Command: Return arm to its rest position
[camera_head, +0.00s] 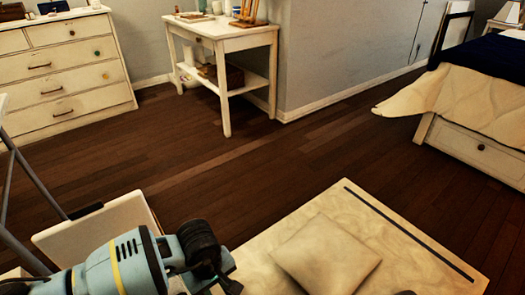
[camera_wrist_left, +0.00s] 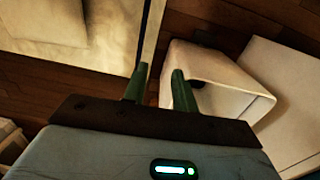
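My left arm (camera_head: 120,265) comes in from the lower left of the head view, blue-grey with a yellow band and a black joint. Its gripper (camera_wrist_left: 158,70) shows in the left wrist view with two green fingers apart and nothing between them, so it is open and empty. The fingers point toward the gap between a pale bench and a white open box. My right gripper is not in view in either frame.
A pale bench (camera_head: 412,268) with a beige cushion (camera_head: 325,255) stands in front. A white box (camera_head: 98,225) is by my left arm. A dresser (camera_head: 62,75), a side table (camera_head: 225,42) and a bed (camera_head: 468,100) stand farther back. The wooden floor between is clear.

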